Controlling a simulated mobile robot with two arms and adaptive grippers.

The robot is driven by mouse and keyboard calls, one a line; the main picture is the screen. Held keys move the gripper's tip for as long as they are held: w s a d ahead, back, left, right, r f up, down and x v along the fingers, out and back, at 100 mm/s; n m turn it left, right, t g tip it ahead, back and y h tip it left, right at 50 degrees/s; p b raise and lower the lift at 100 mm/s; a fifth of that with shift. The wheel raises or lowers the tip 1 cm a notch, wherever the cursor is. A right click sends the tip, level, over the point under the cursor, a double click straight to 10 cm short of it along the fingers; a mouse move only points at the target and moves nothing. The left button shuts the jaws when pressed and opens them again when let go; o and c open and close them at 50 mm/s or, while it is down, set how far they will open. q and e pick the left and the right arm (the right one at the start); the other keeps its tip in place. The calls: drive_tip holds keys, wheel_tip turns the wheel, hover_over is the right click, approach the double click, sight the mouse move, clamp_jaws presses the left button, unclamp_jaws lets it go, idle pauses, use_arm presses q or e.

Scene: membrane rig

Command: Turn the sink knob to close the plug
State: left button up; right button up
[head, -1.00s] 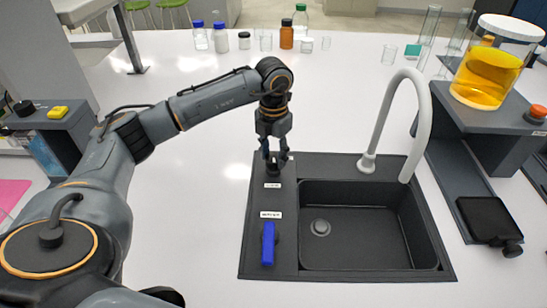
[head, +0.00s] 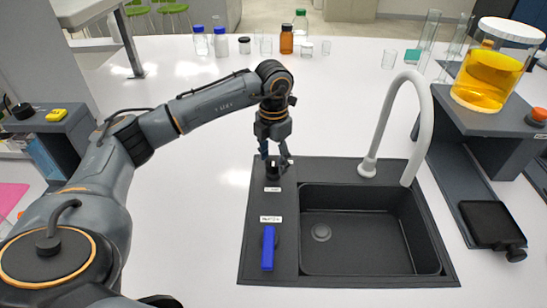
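The small black sink knob (head: 273,171) stands on the left ledge of the dark sink (head: 352,284), above a white label. A light mark shows on its top. My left gripper (head: 275,161) points down over it, its fingers apart on either side of the knob; I cannot tell whether they press on it. The round grey plug (head: 321,232) lies in the basin floor; its height is too small to judge. My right gripper is not in view.
A blue lever (head: 268,248) stands on the same ledge, nearer me, beside another label. The white faucet (head: 368,165) arches over the basin's right side. A grey stand with a jar of yellow liquid (head: 488,78) is at right. The counter left of the sink is clear.

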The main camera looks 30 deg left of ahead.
sight(274, 160)
use_arm(q)
drive_tip(key=shift+r, duration=0.1)
wheel_tip(274, 160, up, 12)
idle(0.6)
idle(0.4)
